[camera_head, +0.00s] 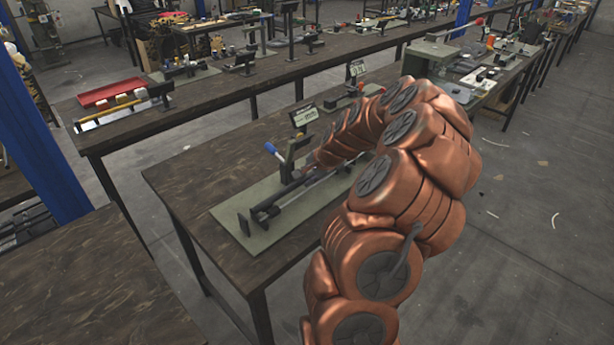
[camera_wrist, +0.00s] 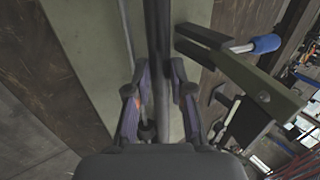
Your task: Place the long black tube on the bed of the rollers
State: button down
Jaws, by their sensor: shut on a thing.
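The long black tube (camera_wrist: 158,40) runs up the middle of the wrist view, between the two fingers of my gripper (camera_wrist: 158,92), which is shut on it. A green base plate (camera_wrist: 85,45) lies below. In the head view, long dark bars (camera_head: 300,186) lie along or just above the green plate (camera_head: 230,215); I cannot separate the tube from the roller bed there. A dark upright stop (camera_head: 245,222) stands at the near left end. My gripper is mostly hidden by the arm in the head view. Whether the tube touches the rollers cannot be told.
A rivet press with a blue-handled lever (camera_head: 271,148) stands beside the bars; the blue handle (camera_wrist: 265,43) is right of the tube in the wrist view. A small sign (camera_head: 303,115) rises behind. The wooden bench (camera_head: 185,175) is clear at the left.

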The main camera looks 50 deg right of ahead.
jog(key=shift+f, duration=0.4)
jog(key=shift+f, duration=0.15)
jog(key=c, duration=1)
grip_release()
